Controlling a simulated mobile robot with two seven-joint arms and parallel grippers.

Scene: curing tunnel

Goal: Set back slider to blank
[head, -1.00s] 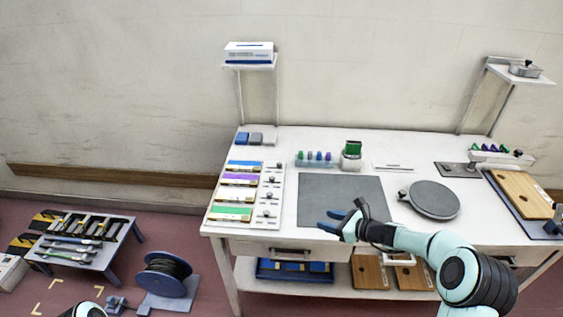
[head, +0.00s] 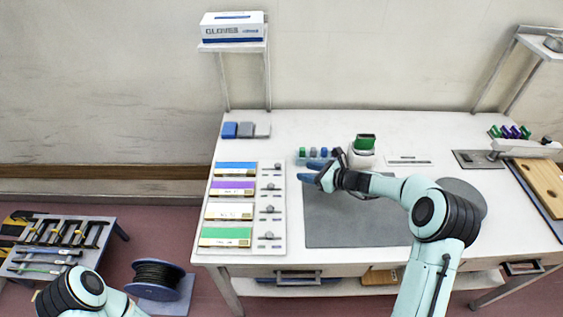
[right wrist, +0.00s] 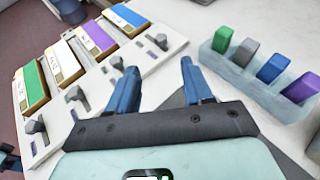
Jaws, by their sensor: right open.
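A white slider panel (head: 262,245) lies on the left of the bench. Its rows carry blue (head: 236,168), purple (head: 233,187), white (head: 231,211) and green (head: 226,236) blocks, each with a grey knob to its right. The back slider's knob (head: 278,167), in the blue row, sits slightly further right than the other knobs; in the right wrist view that knob (right wrist: 160,40) shows beyond my fingertips. My right gripper (head: 306,171) is open and empty, just right of the panel's back rows, apart from the knob.
A rack of coloured pieces (right wrist: 258,95) stands close to the right gripper's side. A green-topped white holder (head: 363,152) is behind my right forearm. A grey mat (head: 345,230) lies in front. Blue and grey blocks (head: 238,130) lie behind the panel.

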